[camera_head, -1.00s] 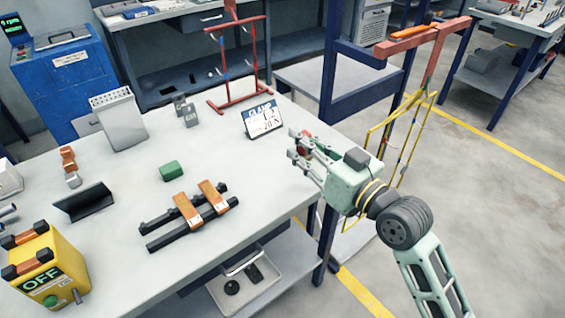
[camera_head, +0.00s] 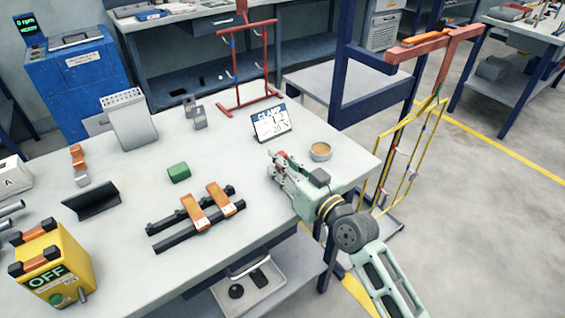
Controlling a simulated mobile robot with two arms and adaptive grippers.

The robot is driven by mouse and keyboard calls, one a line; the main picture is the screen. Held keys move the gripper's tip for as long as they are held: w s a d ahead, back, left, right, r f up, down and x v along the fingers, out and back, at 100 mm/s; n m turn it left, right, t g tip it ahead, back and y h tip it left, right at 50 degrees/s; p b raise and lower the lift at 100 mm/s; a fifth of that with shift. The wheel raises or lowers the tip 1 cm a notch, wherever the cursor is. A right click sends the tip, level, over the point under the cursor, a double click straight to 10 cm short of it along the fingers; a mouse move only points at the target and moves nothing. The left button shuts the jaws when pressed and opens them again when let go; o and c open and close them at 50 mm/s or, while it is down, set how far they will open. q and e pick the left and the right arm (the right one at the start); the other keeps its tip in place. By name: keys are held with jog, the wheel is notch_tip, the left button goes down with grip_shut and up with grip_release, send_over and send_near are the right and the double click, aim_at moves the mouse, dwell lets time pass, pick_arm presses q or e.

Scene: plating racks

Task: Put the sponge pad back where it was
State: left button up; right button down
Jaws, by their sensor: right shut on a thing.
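My right gripper (camera_head: 278,168) is above the right part of the grey table (camera_head: 240,258), in front of the clamp sign. Its fingers are shut on a small reddish thing (camera_head: 279,154), mostly hidden by the fingers; I cannot tell whether it is the sponge pad. A green block (camera_head: 179,172), pad-like in shape, lies on the table to the left, apart from the gripper. My left gripper is not in view.
A clamp sign (camera_head: 271,122) and a round tan-topped dish (camera_head: 320,151) stand close to the gripper. Black rails with orange clamps (camera_head: 194,213) lie front left of it.

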jog(key=shift+s+f+b, duration=0.1)
jog(key=shift+f+b, duration=0.45)
jog(key=shift+f, duration=0.15)
jog(key=c, duration=1.6)
grip_release()
jog(key=shift+s+a+f, duration=0.1)
jog(key=shift+f, duration=0.15)
jog(key=shift+r+p, duration=0.45)
jog(key=shift+r, duration=0.05)
jog(key=shift+s+d+g, duration=0.1)
jog(key=shift+d+g, duration=0.1)
jog(key=shift+g, duration=0.1)
jog(key=v, duration=1)
jog(key=shift+d+r+b, duration=0.1)
jog(key=shift+r+b, duration=0.05)
jog(key=shift+b, duration=0.25)
jog(key=shift+s+d+r, duration=0.2)
jog(key=shift+s+d, duration=0.15)
jog(key=shift+s, duration=0.25)
